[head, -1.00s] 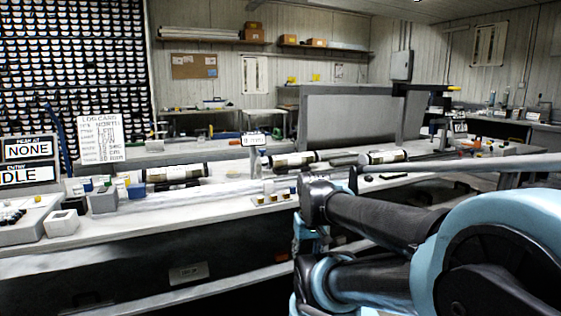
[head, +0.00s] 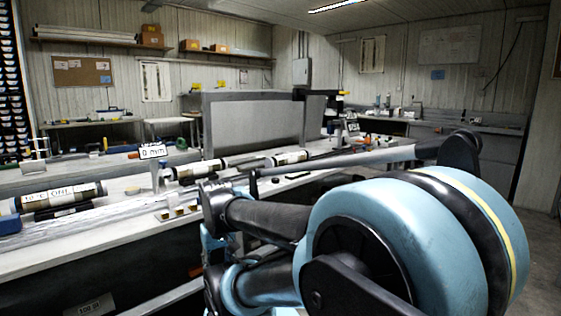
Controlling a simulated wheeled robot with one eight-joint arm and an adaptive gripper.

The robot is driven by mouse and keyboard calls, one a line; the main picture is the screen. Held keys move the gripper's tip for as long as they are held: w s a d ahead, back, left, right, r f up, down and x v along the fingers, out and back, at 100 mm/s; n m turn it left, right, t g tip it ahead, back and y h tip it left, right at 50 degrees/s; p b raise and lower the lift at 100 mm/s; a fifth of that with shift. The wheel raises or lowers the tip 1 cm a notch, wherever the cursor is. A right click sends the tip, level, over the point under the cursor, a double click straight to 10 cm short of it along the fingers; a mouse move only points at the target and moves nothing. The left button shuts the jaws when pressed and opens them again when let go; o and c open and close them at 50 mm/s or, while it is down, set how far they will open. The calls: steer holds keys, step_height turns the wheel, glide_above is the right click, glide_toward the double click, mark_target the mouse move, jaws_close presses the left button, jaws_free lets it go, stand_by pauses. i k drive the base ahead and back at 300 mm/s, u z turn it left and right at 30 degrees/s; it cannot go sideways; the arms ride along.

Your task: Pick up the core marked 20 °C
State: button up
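Several cylindrical cores with black and pale bands lie on the long white bench. The near-left core (head: 58,196) has a printed label that seems to start "10 °C", though it is hard to read. Another core (head: 200,169) lies further right along the bench, and one more core (head: 287,158) lies beyond it. Their markings are too small to read, so I cannot tell which is marked 20 °C. My blue and black arm fills the lower right and hides part of the bench. I cannot make out my gripper's fingers.
A small sign (head: 152,151) reading "0 mm" stands behind the cores. Small yellowish blocks (head: 178,212) sit near the bench's front edge. A blue block (head: 9,224) is at the left edge. A grey panel (head: 250,130) stands behind. Open floor (head: 540,240) shows at the right.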

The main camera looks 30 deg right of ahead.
mark_target(304, 155)
steer(key=z, duration=2.05)
steer(key=i, duration=1.35)
steer(key=u, duration=2.3)
